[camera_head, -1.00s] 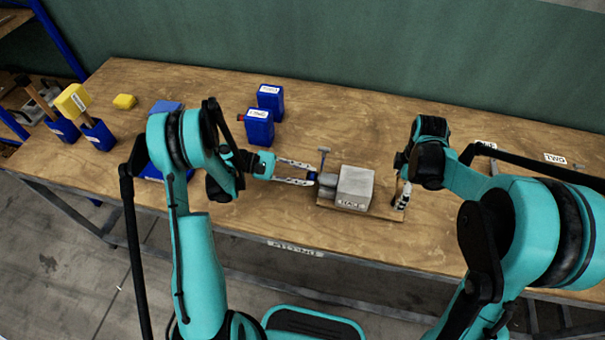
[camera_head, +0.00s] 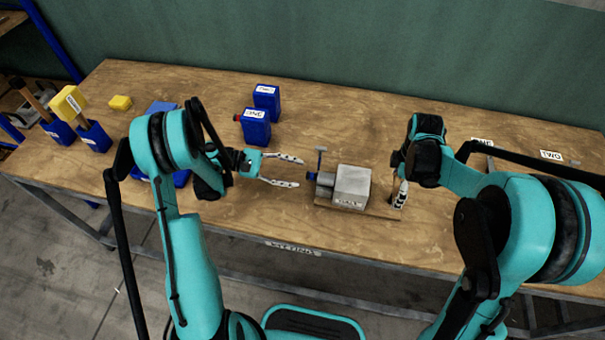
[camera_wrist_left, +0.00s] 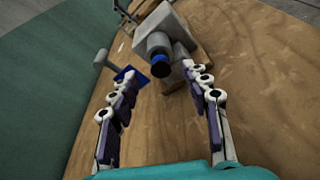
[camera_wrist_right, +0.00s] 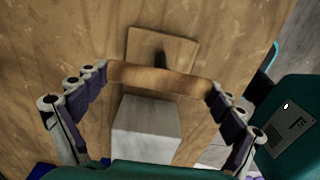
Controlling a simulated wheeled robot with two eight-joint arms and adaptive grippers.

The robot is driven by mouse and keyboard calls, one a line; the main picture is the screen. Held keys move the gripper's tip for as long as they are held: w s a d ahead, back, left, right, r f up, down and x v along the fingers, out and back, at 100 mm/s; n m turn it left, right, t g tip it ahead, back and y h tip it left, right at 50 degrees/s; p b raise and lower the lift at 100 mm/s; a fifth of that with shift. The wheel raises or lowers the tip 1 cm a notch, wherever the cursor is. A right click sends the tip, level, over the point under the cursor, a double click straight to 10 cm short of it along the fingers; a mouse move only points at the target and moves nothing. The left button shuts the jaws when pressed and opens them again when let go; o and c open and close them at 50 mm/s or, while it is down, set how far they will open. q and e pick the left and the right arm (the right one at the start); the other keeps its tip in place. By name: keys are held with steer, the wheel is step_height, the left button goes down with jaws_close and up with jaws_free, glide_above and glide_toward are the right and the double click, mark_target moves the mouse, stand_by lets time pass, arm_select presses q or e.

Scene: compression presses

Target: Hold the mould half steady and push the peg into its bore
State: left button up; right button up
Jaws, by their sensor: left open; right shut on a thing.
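The grey mould half (camera_head: 352,184) sits on a wooden base board (camera_head: 372,211) near the table's front edge. It also shows in the left wrist view (camera_wrist_left: 165,18). A grey round boss sticks out of its left side. The dark peg (camera_wrist_left: 160,65), with a blue band, stands out of the boss end; how deep it sits cannot be told. My left gripper (camera_head: 302,171) is open and empty, a short gap left of the peg.
A grey T-shaped piece (camera_head: 320,158) stands beside the boss, close to my left fingers' path. Two blue containers (camera_head: 256,127) stand behind. The table's back middle is clear.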

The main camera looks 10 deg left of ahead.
arm_select(q)
steer(key=v, duration=0.8)
steer(key=shift+a, duration=0.1)
stand_by(0.6)
arm_select(e)
steer(key=o, duration=1.3)
steer(key=shift+o, duration=0.2)
